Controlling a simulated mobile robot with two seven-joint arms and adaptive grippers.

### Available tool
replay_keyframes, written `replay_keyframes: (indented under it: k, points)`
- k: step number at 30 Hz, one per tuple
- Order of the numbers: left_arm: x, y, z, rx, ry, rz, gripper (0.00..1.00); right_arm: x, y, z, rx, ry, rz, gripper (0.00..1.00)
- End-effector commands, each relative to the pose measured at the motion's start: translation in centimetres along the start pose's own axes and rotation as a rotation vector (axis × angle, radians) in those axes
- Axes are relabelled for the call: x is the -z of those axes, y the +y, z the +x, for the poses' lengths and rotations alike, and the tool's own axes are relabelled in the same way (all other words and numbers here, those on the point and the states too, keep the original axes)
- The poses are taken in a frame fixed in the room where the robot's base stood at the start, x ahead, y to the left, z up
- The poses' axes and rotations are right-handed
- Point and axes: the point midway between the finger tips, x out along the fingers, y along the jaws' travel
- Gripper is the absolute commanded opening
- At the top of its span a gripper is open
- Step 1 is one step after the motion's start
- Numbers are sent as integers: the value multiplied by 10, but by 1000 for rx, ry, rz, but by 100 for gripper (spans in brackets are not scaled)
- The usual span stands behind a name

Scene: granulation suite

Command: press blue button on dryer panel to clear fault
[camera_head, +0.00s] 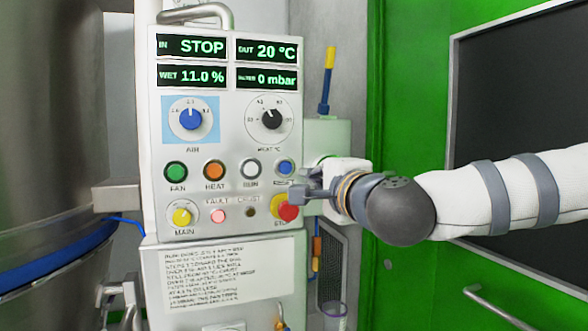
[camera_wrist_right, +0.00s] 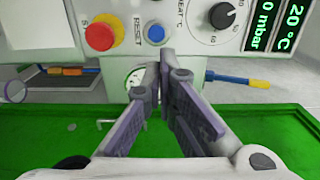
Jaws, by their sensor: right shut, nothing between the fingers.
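The dryer panel (camera_head: 228,135) is white and upright, with displays reading STOP, 20 °C, 11.0 % and 0 mbar. The small blue button (camera_head: 285,167) sits at the right end of the button row; it also shows in the right wrist view (camera_wrist_right: 155,34), beside the label RESET. The FAULT lamp (camera_head: 218,216) glows pinkish red. My right gripper (camera_head: 295,194) is shut and empty, its tips just below the blue button and in front of the area above the red stop knob. In the right wrist view its fingertips (camera_wrist_right: 166,58) point toward the button; contact cannot be told. My left gripper is out of view.
The red stop knob (camera_head: 289,211) on its yellow base is close under my right fingertips. Green, orange and white buttons line up to the left. A large steel vessel (camera_head: 50,120) stands left; a green wall (camera_head: 425,60) with a dark panel is right.

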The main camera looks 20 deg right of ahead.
Motion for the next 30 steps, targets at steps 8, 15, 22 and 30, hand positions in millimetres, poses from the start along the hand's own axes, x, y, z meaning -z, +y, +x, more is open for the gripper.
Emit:
replay_keyframes:
  k: [8,15,22,30]
  points:
    - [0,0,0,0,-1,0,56,0,2,28,-3,2,-3,0]
    - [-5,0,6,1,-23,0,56,0,6,83,-7,1,-2,0]
    - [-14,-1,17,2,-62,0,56,-1,7,125,-8,0,-2,0]
    - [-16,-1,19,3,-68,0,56,0,2,141,-2,-1,-3,0]
